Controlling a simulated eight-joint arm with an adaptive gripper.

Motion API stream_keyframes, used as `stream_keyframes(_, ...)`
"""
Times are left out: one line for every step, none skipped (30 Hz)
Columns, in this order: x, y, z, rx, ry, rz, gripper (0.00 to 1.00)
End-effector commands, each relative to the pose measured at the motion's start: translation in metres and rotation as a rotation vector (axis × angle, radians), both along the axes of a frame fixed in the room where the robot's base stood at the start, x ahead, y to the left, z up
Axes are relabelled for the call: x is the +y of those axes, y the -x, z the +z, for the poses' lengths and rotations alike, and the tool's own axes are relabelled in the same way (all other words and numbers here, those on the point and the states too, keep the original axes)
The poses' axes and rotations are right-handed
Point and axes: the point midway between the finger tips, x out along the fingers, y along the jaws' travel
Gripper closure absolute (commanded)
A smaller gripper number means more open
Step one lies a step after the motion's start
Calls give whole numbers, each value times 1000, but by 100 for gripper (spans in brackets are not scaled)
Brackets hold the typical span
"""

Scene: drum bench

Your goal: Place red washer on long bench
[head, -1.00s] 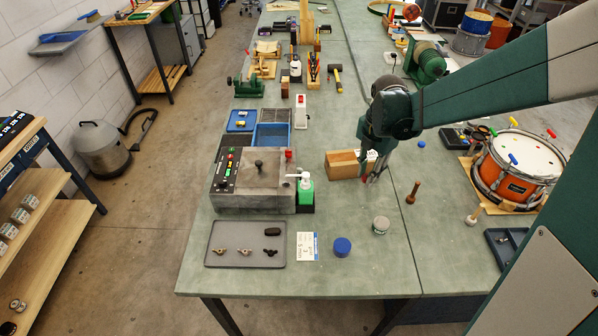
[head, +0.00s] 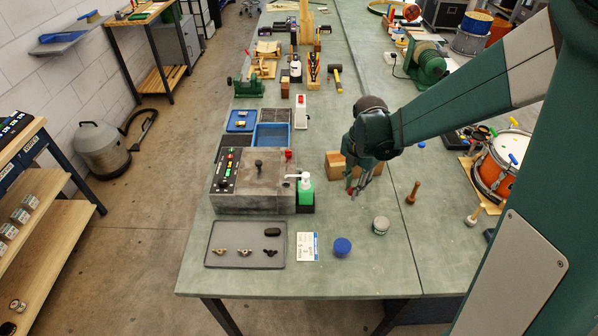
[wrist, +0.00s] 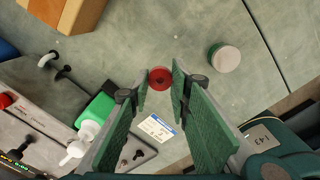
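The red washer (wrist: 160,79) is a small red disc with a dark centre. It sits between the two green fingertips of my gripper (wrist: 161,80) in the wrist view, with the fingers closed in on its sides. In the head view the red washer (head: 349,189) shows as a small red patch at the tips of my gripper (head: 357,190), just in front of the wooden block. The long bench (head: 330,275) is the green-grey top below. The washer appears held above it; the exact height is hard to tell.
A wooden block (head: 335,163) stands behind my gripper. A grey tin (head: 381,225), a blue lidded jar (head: 342,246), a card (head: 308,246) and a grey tray (head: 217,258) are in front. A green bottle (head: 306,188) is left, a wooden peg (head: 413,192) right. Bare bench lies between.

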Motion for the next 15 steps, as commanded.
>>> stream_keyframes(0, 0, 0, 0, 0, 0, 83)
stream_keyframes(0, 0, 0, 0, 0, 0, 83)
stream_keyframes(0, 0, 0, 0, 0, 0, 83)
stream_keyframes(0, 0, 0, 0, 0, 0, 83)
stream_keyframes(0, 0, 0, 0, 0, 0, 83)
stream_keyframes(0, 0, 0, 0, 0, 0, 83)
stream_keyframes(0, 0, -1, 0, 0, 0, 83)
stream_keyframes(0, 0, -2, 0, 0, 0, 83)
stream_keyframes(0, 0, -4, 0, 0, 0, 83)
stream_keyframes(0, 0, -6, 0, 0, 0, 83)
stream_keyframes(0, 0, -8, 0, 0, 0, 83)
stream_keyframes(0, -1, -12, 0, 0, 0, 83)
stream_keyframes(0, -1, -15, 0, 0, 0, 83)
stream_keyframes(0, -1, -19, 0, 0, 0, 83)
stream_keyframes(0, 0, -24, 0, 0, 0, 83)
